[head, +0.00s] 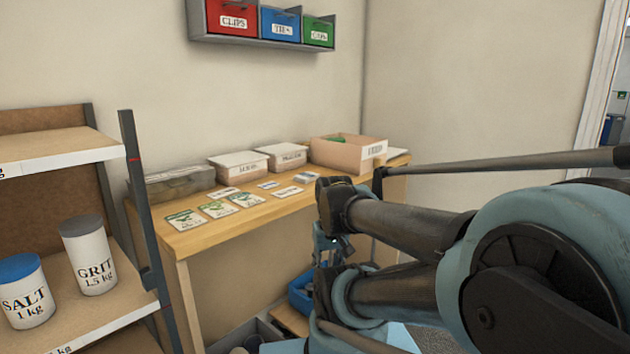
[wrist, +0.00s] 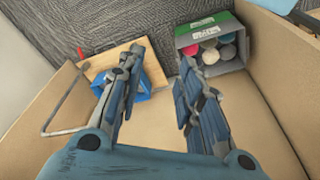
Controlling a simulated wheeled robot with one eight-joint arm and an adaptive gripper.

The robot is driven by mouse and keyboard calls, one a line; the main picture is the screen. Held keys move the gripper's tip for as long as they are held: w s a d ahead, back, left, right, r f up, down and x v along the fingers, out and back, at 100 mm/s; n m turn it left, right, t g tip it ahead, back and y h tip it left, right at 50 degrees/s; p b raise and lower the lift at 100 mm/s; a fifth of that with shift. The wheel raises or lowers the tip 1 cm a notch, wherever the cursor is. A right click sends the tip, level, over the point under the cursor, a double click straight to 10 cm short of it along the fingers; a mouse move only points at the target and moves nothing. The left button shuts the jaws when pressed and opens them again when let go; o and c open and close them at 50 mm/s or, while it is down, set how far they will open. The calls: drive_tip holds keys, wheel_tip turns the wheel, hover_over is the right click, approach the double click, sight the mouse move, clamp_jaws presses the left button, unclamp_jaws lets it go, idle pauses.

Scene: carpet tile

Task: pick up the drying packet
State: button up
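I cannot make out which thing is the drying packet. Several flat green-and-white packets (head: 218,209) lie along the front of the wooden table (head: 240,225) in the head view. Smaller white packets (head: 288,191) lie behind and to the right of them, their print too small to read. My gripper (wrist: 163,60) is open in the wrist view, its two fingers apart with nothing between them. In the head view it is partly hidden by my arm, in front of the table's right part. No packet shows clearly in the wrist view.
White lidded boxes (head: 238,166), an open carton (head: 348,153) and a grey box (head: 172,184) line the table's back. A blue bin (head: 301,290) and a grey crate (wrist: 232,61) stand low down. A shelf with tubs (head: 88,255) is at left.

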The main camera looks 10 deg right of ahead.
drive_tip(key=o, duration=1)
wheel_tip(320, 180, up, 2)
drive_tip(key=shift+d+r, duration=0.15)
drive_tip(key=shift+c, duration=0.2)
drive_tip(key=w+r+m+g, duration=0.2)
drive_tip(key=w+r+m, duration=0.9)
drive_tip(key=w+r, duration=2.2)
hover_over(306, 175)
drive_tip(key=f, duration=1.2)
drive_tip(key=shift+s+d+f, duration=0.25)
drive_tip(key=shift+d+f, duration=0.1)
drive_tip(key=shift+w+a+f, duration=0.15)
drive_tip(key=shift+f, duration=1.2)
drive_tip(key=shift+w+a+f, duration=0.1)
drive_tip(key=shift+a+f, duration=0.05)
drive_tip(key=shift+f, duration=1.15)
